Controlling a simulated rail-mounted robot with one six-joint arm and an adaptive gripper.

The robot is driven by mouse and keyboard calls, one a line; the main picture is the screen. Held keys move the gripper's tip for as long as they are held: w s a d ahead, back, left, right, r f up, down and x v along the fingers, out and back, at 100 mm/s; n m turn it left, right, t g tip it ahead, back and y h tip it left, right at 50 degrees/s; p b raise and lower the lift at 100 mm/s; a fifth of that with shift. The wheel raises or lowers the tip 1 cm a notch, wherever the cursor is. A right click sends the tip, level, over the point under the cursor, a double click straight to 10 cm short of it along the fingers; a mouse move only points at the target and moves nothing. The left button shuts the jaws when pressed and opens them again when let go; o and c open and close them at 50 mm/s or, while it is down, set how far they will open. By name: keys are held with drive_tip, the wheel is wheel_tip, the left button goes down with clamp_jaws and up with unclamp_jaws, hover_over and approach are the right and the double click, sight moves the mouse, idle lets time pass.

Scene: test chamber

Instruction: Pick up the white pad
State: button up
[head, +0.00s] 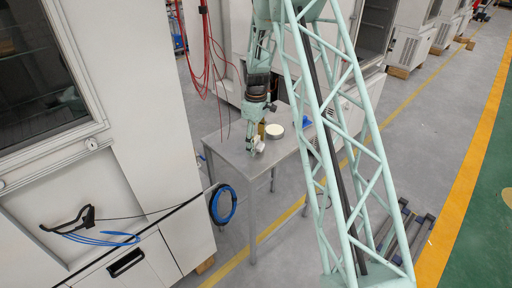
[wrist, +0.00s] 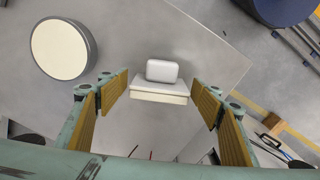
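The white pad (wrist: 160,90) is a pale block with a rounded white piece on its upper side, in the middle of the wrist view. It also shows as a small white shape in the head view (head: 259,146), near the left part of the grey metal table (head: 226,149). My gripper (wrist: 160,99) is open, with its yellow-padded fingers apart to the left and right of the pad. Clear gaps show on both sides, and neither finger touches it. In the head view my gripper (head: 252,142) is low over the table, partly hiding what is around it.
A round tin with a white top (wrist: 60,48) stands left of the pad in the wrist view. Red cables (head: 208,60) hang near my arm. White cabinets flank the table.

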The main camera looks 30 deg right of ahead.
sight(256, 140)
drive_tip(key=c, duration=0.8)
drive_tip(key=shift+o, duration=0.2)
drive_tip(key=shift+r, duration=0.15)
drive_tip(key=shift+r, duration=1.6)
drive_tip(key=s+a, duration=0.2)
drive_tip(key=s, duration=0.5)
drive_tip(key=s+a+r, duration=0.1)
drive_tip(key=s+a, duration=0.1)
drive_tip(key=s, duration=0.6)
drive_tip(key=shift+s+r, duration=0.25)
drive_tip(key=shift+a, duration=0.1)
drive_tip(key=o, duration=0.3)
drive_tip(key=shift+c, duration=0.8)
